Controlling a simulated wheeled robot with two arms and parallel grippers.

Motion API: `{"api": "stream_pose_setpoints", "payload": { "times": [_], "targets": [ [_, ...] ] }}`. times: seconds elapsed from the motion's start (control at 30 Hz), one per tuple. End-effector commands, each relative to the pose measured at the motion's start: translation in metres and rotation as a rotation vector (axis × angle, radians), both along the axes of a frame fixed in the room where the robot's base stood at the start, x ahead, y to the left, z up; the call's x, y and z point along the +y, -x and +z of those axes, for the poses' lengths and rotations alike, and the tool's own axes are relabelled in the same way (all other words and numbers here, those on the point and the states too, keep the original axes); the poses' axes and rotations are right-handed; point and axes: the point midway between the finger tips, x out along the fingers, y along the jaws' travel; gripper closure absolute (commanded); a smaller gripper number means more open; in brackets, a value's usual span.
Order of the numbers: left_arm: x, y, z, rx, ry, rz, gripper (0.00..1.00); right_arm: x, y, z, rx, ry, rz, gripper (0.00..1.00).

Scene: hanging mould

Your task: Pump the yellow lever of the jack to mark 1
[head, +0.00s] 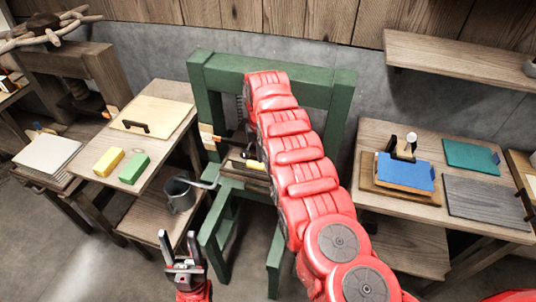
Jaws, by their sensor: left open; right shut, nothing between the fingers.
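The green frame (200,90) with the jack stands in the middle of the head view. A short yellow piece (256,165), which looks like the end of the jack's lever, shows just left of my red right arm. The arm crosses in front of the frame and hides much of the jack. My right gripper is hidden behind the arm, so I cannot tell whether it touches the lever. A small pale scale plate (209,138) with orange is on the frame's left post; its marks are too small to read. My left gripper (178,238) is open and empty at the lower left, apart from the frame.
The left table (165,105) holds a pale board, a yellow block (108,162) and a green block (134,168). A grey mug (180,195) stands on a low bench. The right table (430,150) holds blue, teal and grey boards. A shelf (460,65) hangs above.

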Motion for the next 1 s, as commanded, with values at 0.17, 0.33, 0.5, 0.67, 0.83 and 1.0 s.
{"api": "stream_pose_setpoints", "payload": {
  "times": [0.17,0.33,0.5,0.67,0.83,1.0],
  "targets": [
    [0.000,0.000,0.000,0.000,0.000,0.000,0.48,0.000,0.000,0.000,0.000,0.000,0.000,1.00],
    [0.000,0.000,0.000,0.000,0.000,0.000,0.48,0.000,0.000,0.000,0.000,0.000,0.000,1.00],
    [0.000,0.000,-0.002,0.000,0.000,0.000,0.48,0.000,0.000,-0.003,0.000,0.000,0.000,1.00],
    [0.000,0.000,-0.013,0.000,0.000,0.000,0.48,0.000,0.000,-0.020,0.000,0.000,-0.001,1.00],
    [0.000,0.000,-0.026,0.000,0.000,0.000,0.48,0.000,0.000,-0.039,-0.001,0.001,0.000,1.00],
    [0.000,0.000,-0.038,0.000,0.000,0.000,0.48,0.000,0.000,-0.058,0.000,0.001,0.000,1.00]
  ]
}}
